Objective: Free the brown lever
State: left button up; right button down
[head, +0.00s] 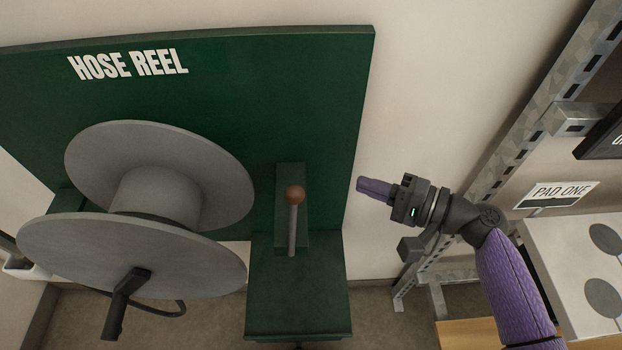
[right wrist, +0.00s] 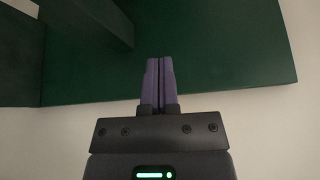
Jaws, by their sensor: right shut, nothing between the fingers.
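The brown lever (head: 294,194) has a round brown knob on a grey rod. It stands up in front of a green block (head: 291,172) on the green hose reel panel. My right gripper (head: 360,185) is to the right of the lever, apart from it, with its purple fingers pointing left. In the right wrist view the fingers (right wrist: 160,62) are together with nothing between them, in front of green panel surface. The lever does not show clearly in that view. My left gripper is not in view.
A grey hose reel (head: 160,200) with a dark crank handle (head: 122,300) stands left of the lever. A green ledge (head: 297,290) lies below it. A metal rack (head: 540,130) and a PAD ONE sign (head: 556,195) are at the right. Bare wall lies between panel and rack.

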aim_at(295, 223)
jog(key=shift+f, duration=0.1)
jog(key=w+a+p, duration=0.1)
jog(key=a+p, duration=0.1)
jog(key=a, duration=0.7)
jog(key=shift+a+f, duration=0.15)
jog(key=shift+a, duration=0.1)
